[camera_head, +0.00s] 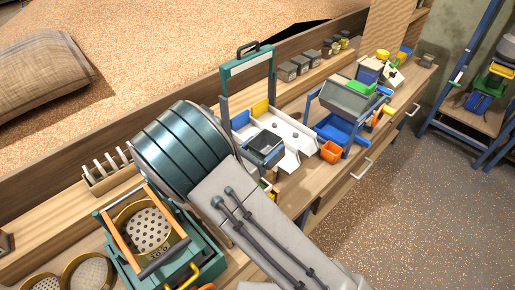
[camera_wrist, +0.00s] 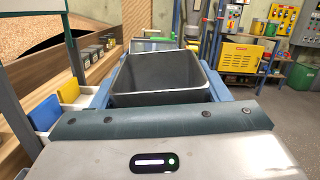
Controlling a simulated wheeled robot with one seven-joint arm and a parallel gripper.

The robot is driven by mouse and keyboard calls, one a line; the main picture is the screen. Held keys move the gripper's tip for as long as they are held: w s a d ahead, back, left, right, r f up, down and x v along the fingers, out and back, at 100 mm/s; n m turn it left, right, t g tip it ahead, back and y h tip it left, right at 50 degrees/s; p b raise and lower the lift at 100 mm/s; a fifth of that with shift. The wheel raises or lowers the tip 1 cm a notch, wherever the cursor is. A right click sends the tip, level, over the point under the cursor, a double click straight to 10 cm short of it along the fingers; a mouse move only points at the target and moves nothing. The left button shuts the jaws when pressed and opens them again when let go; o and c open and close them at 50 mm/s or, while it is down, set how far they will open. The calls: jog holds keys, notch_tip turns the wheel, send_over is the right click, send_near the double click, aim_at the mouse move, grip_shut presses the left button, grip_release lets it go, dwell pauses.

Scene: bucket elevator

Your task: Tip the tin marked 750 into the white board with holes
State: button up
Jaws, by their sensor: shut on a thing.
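My gripper (camera_wrist: 158,85) is shut on a dark grey open-topped tin (camera_wrist: 155,98), with light blue fingers along its sides. In the head view the tin (camera_head: 264,145) is held roughly upright just past the end of my grey arm. No mark 750 is legible on it. I cannot tell whether the tin touches the board. The tin's bottom is hidden in the wrist view.
A round sieve (camera_head: 150,228) is front left.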

jog(key=shift+d+r+m, duration=0.3)
jog(key=shift+d+r, duration=0.15)
jog(key=shift+r, duration=0.25)
jog(key=shift+f+m+g+y, duration=0.4)
jog(key=shift+m+g, duration=0.2)
jog(key=shift+g, duration=0.1)
jog(key=shift+a+r, duration=0.1)
jog(key=shift+r, duration=1.4)
